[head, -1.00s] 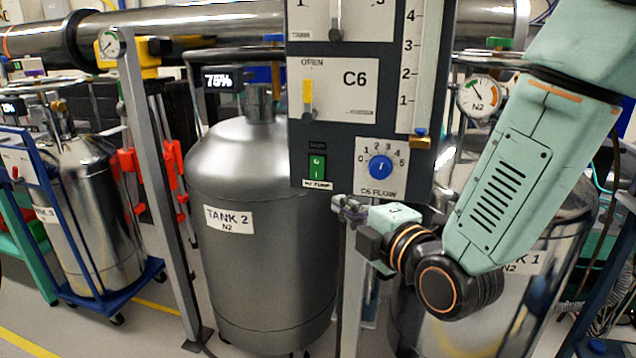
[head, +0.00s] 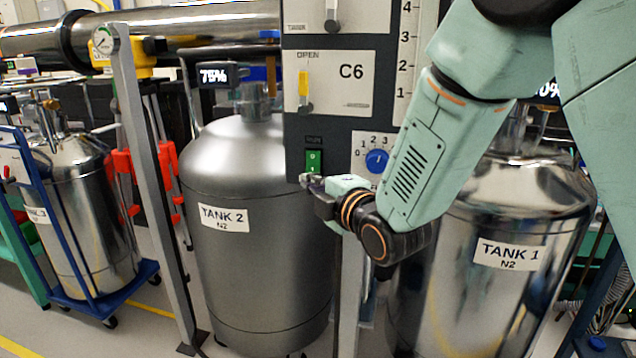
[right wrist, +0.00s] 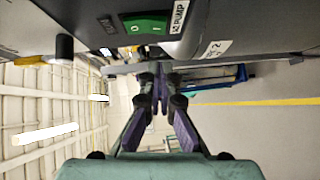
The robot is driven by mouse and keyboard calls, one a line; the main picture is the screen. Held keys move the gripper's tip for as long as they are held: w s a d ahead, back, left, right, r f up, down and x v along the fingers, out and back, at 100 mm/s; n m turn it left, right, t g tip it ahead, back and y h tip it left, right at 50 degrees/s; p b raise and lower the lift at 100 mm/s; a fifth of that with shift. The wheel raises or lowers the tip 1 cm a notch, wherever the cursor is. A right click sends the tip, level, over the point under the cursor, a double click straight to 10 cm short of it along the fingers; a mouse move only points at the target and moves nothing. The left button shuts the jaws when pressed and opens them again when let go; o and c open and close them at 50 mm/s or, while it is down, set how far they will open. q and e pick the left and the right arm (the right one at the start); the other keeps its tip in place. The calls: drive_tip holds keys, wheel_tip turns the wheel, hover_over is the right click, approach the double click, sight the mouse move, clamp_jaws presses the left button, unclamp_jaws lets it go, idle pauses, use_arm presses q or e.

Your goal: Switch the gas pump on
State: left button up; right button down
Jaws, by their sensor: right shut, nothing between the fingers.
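The gas pump switch (head: 313,160) is a green rocker marked 0 and 1, low on the dark grey control panel (head: 333,128). In the right wrist view the green rocker (right wrist: 146,25) shows at the top, beside a white PUMP label (right wrist: 179,17). My right gripper (head: 308,180) is shut and empty, just below the switch in the head view, and hides the label there. In the right wrist view its fingertips (right wrist: 160,70) are together, below the rocker in the picture. I cannot tell whether they touch the panel. My left gripper is not in view.
A blue flow knob (head: 376,161) sits right of the switch, partly near my arm. The C6 lever (head: 304,92) is above. Tank 2 (head: 250,270) stands behind the panel at left, Tank 1 (head: 500,300) at right. A grey post (head: 150,190) stands further left.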

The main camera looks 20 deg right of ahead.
sight(306, 171)
drive_tip(key=w, duration=0.1)
drive_tip(key=w+d, duration=0.1)
drive_tip(key=w+d+b, duration=0.1)
drive_tip(key=shift+w+f, duration=0.25)
drive_tip(key=shift+f, duration=0.1)
drive_tip(key=shift+r, duration=0.1)
drive_tip(key=shift+w+d, duration=0.15)
drive_tip(key=shift+w, duration=0.1)
drive_tip(key=shift+f, duration=0.2)
